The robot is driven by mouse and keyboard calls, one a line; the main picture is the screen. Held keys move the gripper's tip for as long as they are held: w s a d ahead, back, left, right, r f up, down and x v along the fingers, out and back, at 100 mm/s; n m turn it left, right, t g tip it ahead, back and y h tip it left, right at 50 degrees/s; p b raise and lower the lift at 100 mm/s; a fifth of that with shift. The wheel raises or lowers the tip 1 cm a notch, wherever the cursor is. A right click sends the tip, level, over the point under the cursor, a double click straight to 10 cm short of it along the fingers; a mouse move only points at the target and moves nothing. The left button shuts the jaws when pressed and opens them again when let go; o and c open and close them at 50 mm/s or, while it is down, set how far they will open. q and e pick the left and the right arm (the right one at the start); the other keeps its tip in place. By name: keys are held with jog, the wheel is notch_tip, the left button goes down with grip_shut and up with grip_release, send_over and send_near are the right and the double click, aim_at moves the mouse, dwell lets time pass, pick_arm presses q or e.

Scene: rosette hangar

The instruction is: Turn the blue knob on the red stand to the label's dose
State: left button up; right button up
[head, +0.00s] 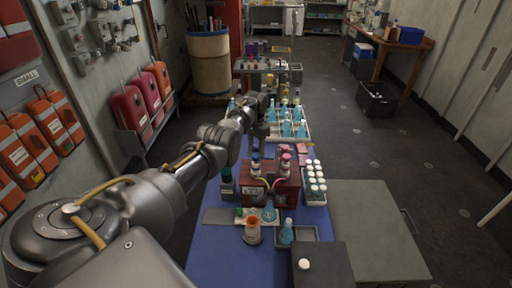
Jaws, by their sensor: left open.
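A red stand (285,192) sits on the blue-topped table and carries two upright bottle-like pieces. The left one has a blue knob-like top (255,157) and the right one a pink top (286,157). Curved coloured tubes come down the stand's front. Some pale marking shows on the front, but I cannot read any dose label or the knob's setting. My left gripper (262,134) hangs open behind and above the blue top, apart from it as far as I can tell. Its fingers are small and dark here. My right gripper is not in view.
A white rack (316,198) of white-capped bottles stands right of the stand. Blue flasks fill a tray (303,137) behind. An orange-rimmed cup (252,231), a blue flask (287,232) and a dark box (322,268) are in front. A grey cabinet (375,225) flanks the table's right.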

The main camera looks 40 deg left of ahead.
pick_arm(q)
jog(key=shift+w, duration=0.1)
jog(key=c, duration=1)
jog(key=shift+o, duration=0.2)
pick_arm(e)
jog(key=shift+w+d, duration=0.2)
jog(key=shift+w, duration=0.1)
